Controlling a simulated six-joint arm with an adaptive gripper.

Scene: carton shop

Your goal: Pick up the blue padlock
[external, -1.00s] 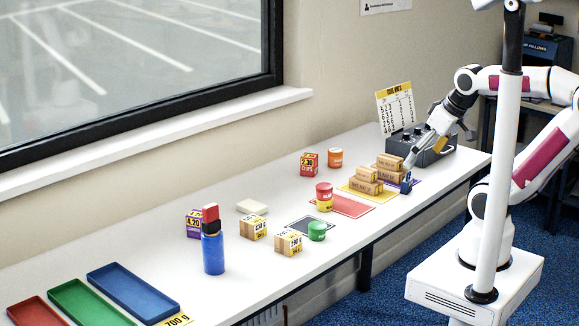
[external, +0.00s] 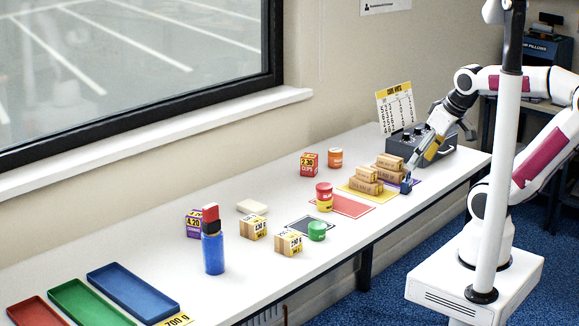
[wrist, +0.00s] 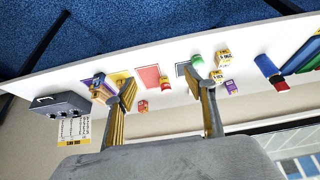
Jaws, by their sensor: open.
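A small blue object that looks like the padlock (external: 406,185) stands at the front edge of the table, beside the stacked cartons. In the external view, my gripper (external: 421,157) is tilted down just above and behind the padlock. I cannot tell whether a finger touches it.
Brown cartons (external: 367,174) are stacked on a yellow mat left of the padlock. A grey box with knobs (external: 435,157) stands behind, near a code chart (external: 396,108).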

